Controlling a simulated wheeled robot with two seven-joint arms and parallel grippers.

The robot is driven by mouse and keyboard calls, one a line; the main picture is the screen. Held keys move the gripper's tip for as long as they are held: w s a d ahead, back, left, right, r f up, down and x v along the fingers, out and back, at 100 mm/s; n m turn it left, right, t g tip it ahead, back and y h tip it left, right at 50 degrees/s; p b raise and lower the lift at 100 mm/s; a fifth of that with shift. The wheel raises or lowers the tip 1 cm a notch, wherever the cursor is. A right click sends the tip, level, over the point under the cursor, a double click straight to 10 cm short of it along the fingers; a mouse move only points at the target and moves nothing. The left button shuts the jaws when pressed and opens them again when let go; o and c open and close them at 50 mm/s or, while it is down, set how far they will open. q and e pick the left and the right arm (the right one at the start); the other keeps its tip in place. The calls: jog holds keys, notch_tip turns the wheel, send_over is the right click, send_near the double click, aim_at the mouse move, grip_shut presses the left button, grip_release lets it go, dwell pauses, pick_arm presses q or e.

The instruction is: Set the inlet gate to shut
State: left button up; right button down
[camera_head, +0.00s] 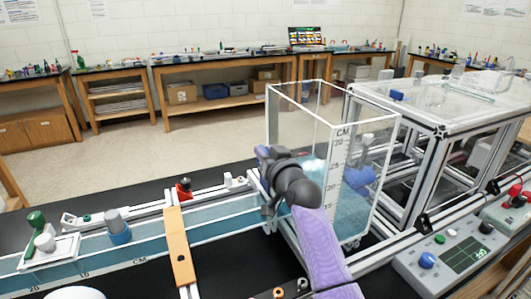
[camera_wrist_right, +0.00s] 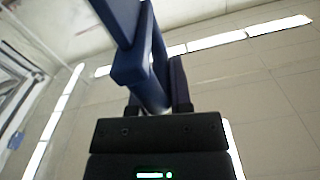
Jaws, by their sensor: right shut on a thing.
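My right gripper (camera_head: 268,165) reaches in on its purple arm to the near left corner of the clear water tank (camera_head: 335,175), where the long channel (camera_head: 220,222) meets it. It is shut on a dark blue handle (camera_head: 262,152), probably the inlet gate's. In the right wrist view the blue handle (camera_wrist_right: 150,70) stands between the gripper's fingers (camera_wrist_right: 157,85). My gripper and wrist hide most of the handle and the gate behind it, so I cannot tell the gate's setting. My left gripper is not in view.
An orange bar (camera_head: 179,245) lies across the channel. A grey-and-blue knob (camera_head: 117,230) and a green-knobbed fitting (camera_head: 40,235) stand farther left. A framed clear box (camera_head: 440,110) and a control box (camera_head: 450,250) are at the right. Black table shows in front of the channel.

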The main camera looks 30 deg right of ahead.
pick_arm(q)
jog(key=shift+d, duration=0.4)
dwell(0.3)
pick_arm(e)
notch_tip(320, 180, down, 6)
jog(key=b, duration=0.2)
jog(key=shift+r+b, duration=0.2)
jog(key=shift+b, duration=0.2)
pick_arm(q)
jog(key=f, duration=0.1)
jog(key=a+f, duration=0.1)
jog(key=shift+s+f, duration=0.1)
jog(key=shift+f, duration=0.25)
pick_arm(e)
jog(key=shift+a, duration=0.1)
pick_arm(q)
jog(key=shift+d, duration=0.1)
pick_arm(e)
jog(key=c, duration=0.6)
grip_release()
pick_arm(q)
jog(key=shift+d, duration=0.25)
pick_arm(e)
jog(key=shift+r, duration=0.1)
